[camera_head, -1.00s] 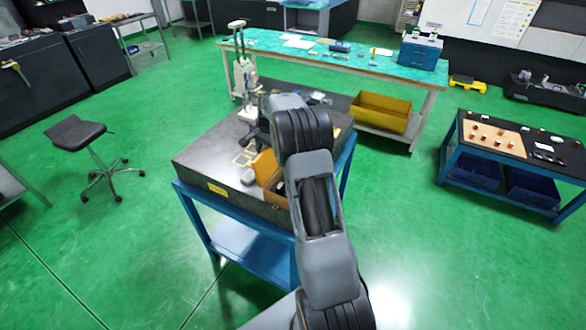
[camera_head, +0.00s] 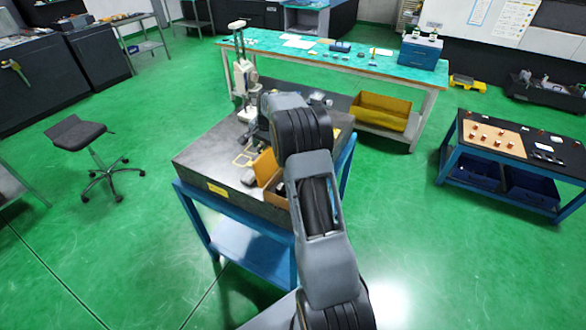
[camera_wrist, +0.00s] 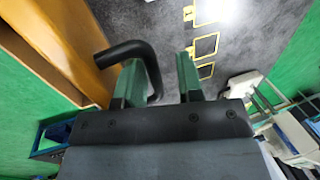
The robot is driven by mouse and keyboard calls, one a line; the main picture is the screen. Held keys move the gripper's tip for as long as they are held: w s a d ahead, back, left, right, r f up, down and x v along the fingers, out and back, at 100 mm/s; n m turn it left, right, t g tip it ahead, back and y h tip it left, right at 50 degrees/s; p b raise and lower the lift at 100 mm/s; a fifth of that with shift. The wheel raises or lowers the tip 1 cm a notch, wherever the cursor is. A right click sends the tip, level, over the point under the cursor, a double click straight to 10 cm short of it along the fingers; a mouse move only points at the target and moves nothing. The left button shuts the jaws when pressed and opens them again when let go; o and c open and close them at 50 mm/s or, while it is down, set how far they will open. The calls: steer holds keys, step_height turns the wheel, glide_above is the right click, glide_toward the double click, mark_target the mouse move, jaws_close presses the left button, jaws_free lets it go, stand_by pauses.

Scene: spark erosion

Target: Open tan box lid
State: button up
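The tan box (camera_head: 276,198) sits at the front edge of the dark-topped blue table. Its lid (camera_head: 265,166) stands raised in the head view, tilted up from the box. In the wrist view the lid (camera_wrist: 68,38) fills the upper left, with a black bent handle (camera_wrist: 125,50) reaching out from it. My gripper (camera_wrist: 160,82) has its two green fingers apart. The end of the handle lies between them, nearer the left finger; I cannot tell if it touches. In the head view my arm hides part of the box and table.
The dark tabletop (camera_head: 205,158) is clear left of the box, with yellow outlined squares (camera_wrist: 206,46) marked on it. A white upright device (camera_head: 246,85) stands at the table's back. A stool (camera_head: 76,132) stands at the left, with open green floor around.

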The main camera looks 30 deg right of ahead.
steer(key=shift+w+a+v, duration=0.1)
steer(key=shift+w+v, duration=0.1)
steer(key=shift+v, duration=0.8)
steer(key=shift+w+a+v, duration=0.15)
steer(key=shift+w+v, duration=0.05)
steer(key=shift+v, duration=0.75)
steer(key=shift+w+a+v, duration=0.1)
steer(key=shift+w+v, duration=0.1)
steer(key=shift+v, duration=0.8)
steer(key=shift+r, duration=0.2)
steer(key=shift+a, duration=0.1)
steer(key=s+a+r+n+b, duration=0.2)
steer(key=s+a+r+n, duration=0.2)
steer(key=s+a+r, duration=0.3)
steer(key=s+a+f+n, duration=0.1)
steer(key=s+a+n, duration=0.1)
steer(key=s, duration=0.6)
steer(key=s+a+f+n+t+h+b, duration=0.1)
steer(key=s+a+f+n, duration=0.1)
steer(key=s, duration=0.6)
steer(key=s+a+f+n+t+b, duration=0.1)
steer(key=s+a+n, duration=0.3)
steer(key=s, duration=0.4)
steer(key=shift+s+a+f, duration=0.2)
steer(key=shift+a+f, duration=0.2)
steer(key=shift+a, duration=0.15)
steer(key=shift+a, duration=0.15)
